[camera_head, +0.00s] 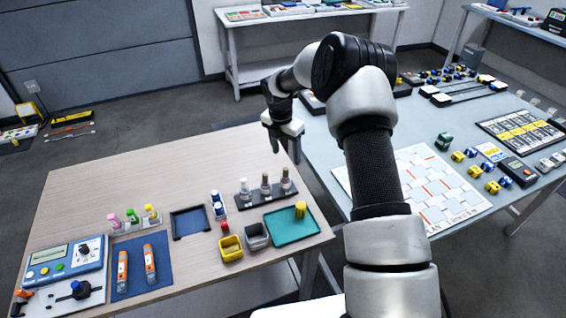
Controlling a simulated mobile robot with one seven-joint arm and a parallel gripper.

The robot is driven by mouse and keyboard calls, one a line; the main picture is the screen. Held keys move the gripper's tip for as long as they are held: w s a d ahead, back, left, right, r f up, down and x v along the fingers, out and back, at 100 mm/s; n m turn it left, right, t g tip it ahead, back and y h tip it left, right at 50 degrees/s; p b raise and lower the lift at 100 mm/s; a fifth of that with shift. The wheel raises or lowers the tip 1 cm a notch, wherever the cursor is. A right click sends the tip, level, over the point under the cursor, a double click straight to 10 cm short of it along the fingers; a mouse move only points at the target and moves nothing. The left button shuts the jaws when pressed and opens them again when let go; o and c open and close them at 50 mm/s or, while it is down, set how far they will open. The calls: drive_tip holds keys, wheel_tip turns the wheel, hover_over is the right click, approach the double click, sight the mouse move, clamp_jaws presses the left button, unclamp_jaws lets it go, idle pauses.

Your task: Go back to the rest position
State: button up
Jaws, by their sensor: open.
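My gripper (284,144) is at the end of my raised arm, above the far right corner of the wooden table (120,185). Its fingers point down, are apart and hold nothing. It is clear of the small bottles (265,184) that stand in a dark rack nearer to me. My arm crosses the middle right of the view and hides part of the grey table (323,150) behind it.
On the wooden table are a teal tray (285,232) with a yellow piece, a yellow bin (230,248), a grey bin (257,236), a blue mat (134,282) with two orange tools, and a blue device (60,262). The wooden table's far left is clear.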

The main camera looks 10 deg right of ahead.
drive_tip(key=shift+r, duration=0.1)
drive_tip(key=s+r+m+t+p, duration=0.1)
drive_tip(key=s+r+m, duration=0.55)
drive_tip(key=r, duration=0.65)
drive_tip(key=s+r+m+t+p, duration=0.1)
drive_tip(key=s+r+m, duration=0.55)
drive_tip(key=r, duration=0.65)
drive_tip(key=s+r+m+t, duration=0.1)
drive_tip(key=s+r+m, duration=0.2)
drive_tip(key=s, duration=1)
drive_tip(key=s+r+m+t+y+p, duration=0.1)
drive_tip(key=s+r+m, duration=0.2)
drive_tip(key=s+m, duration=0.7)
drive_tip(key=s, duration=0.3)
